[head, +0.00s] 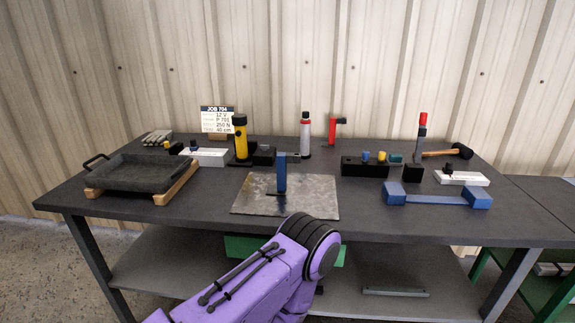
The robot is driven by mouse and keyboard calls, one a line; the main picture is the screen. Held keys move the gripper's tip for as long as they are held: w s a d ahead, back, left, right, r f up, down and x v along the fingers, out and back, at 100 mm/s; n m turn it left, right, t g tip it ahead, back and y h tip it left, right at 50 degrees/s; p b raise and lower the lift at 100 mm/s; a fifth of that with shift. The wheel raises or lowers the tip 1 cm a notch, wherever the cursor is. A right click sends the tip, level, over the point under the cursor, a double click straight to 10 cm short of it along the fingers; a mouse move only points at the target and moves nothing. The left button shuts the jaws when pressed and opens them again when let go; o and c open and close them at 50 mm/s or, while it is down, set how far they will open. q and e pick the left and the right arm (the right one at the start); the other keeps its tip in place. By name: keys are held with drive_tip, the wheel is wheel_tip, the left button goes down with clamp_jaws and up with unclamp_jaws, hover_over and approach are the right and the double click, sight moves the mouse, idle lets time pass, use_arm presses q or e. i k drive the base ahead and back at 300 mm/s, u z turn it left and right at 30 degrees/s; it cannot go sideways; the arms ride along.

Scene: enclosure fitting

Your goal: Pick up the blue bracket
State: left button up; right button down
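A blue bracket-like piece (436,199), a flat bar with a raised block at each end, lies on the right part of the dark table. A second blue piece (281,172), narrow and upright, stands on a grey metal sheet (314,202) at the table's middle; a dark part shows at its foot. I cannot tell for certain which one the task calls the bracket. A purple arm of mine comes in from the lower left and ends at a dark joint in front of the table. Neither gripper shows, and nothing is seen holding either blue piece.
A dark tray (134,178) on wooden runners sits at the left. A yellow-black flashlight (240,137), a grey-red cylinder (305,136), a black block (364,169) with coloured parts and a mallet (461,151) stand or lie toward the back. The front right tabletop is clear.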

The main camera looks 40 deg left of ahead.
sight(282, 159)
drive_tip(key=u, duration=0.55)
drive_tip(key=i, duration=0.75)
drive_tip(key=u, duration=0.7)
